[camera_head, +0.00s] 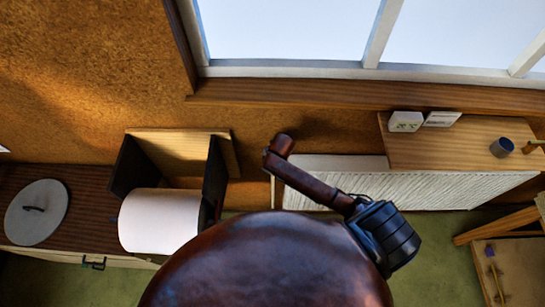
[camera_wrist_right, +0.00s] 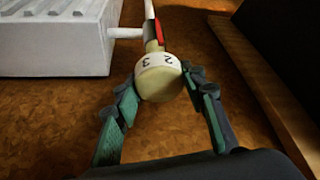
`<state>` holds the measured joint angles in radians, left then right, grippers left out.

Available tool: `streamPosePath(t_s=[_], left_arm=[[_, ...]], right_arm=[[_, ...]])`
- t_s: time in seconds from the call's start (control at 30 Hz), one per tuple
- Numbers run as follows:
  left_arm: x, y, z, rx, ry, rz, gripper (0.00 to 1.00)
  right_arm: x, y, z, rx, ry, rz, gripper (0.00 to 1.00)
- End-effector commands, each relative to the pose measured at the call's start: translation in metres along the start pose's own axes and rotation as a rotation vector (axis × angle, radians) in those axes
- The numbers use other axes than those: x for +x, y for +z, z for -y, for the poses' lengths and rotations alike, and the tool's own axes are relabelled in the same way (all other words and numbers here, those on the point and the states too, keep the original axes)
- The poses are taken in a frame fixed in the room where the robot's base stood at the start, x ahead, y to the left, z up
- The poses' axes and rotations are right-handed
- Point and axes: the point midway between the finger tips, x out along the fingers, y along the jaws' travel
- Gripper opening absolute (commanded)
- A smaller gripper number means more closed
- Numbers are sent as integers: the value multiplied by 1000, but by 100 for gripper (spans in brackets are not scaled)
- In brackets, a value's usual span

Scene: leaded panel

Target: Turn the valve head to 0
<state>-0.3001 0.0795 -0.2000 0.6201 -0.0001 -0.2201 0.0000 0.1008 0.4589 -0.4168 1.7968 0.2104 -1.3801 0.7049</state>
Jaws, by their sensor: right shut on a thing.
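The valve head (camera_wrist_right: 160,82) is a cream knob with a white band in the right wrist view. The digits 2 and 3 show on the band. A red mark (camera_wrist_right: 159,28) is on the valve body just beyond the band, nearer the 2. My right gripper (camera_wrist_right: 159,79) has its green-padded fingers on both sides of the knob, shut on it. In the head view I cannot make out the valve head or the right gripper's fingers. My left gripper is not in view.
The white radiator (camera_wrist_right: 55,38) stands left of the valve, joined by a white pipe (camera_wrist_right: 125,33). In the head view the radiator (camera_head: 440,190) sits below a wooden shelf (camera_head: 450,150) with a dark cup (camera_head: 502,147). A wooden board edge (camera_wrist_right: 262,90) runs along the right in the wrist view.

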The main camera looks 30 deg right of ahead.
Motion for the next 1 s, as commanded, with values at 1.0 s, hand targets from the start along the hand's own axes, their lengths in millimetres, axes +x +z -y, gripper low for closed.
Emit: streamPosePath(t_s=[1.0], left_arm=[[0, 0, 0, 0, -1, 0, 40]], right_arm=[[0, 0, -1, -768, -315, 2, 14]])
